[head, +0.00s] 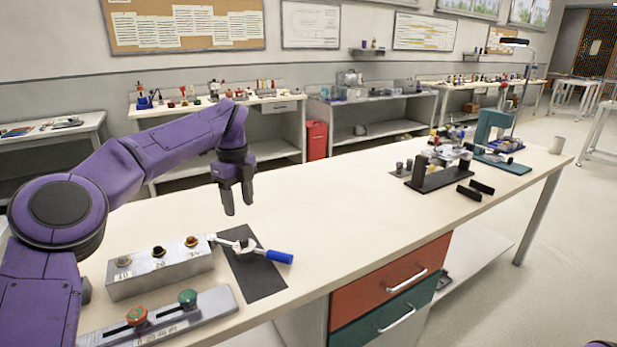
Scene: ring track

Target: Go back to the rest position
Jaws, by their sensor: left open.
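My left gripper (238,204) hangs with its two dark fingers pointing down above the workbench (330,225), a little behind the dark mat. Its fingers are slightly apart and nothing shows between them. The purple left arm comes in from the left edge and bends down at the wrist. My right gripper is not in view.
A blue-handled tool (279,257) lies on the dark mat (252,277). A grey block (160,274) with several knobs and a rail with a red and a green knob (188,298) stand left. A black stand (440,176) is farther right. Bare benchtop lies between.

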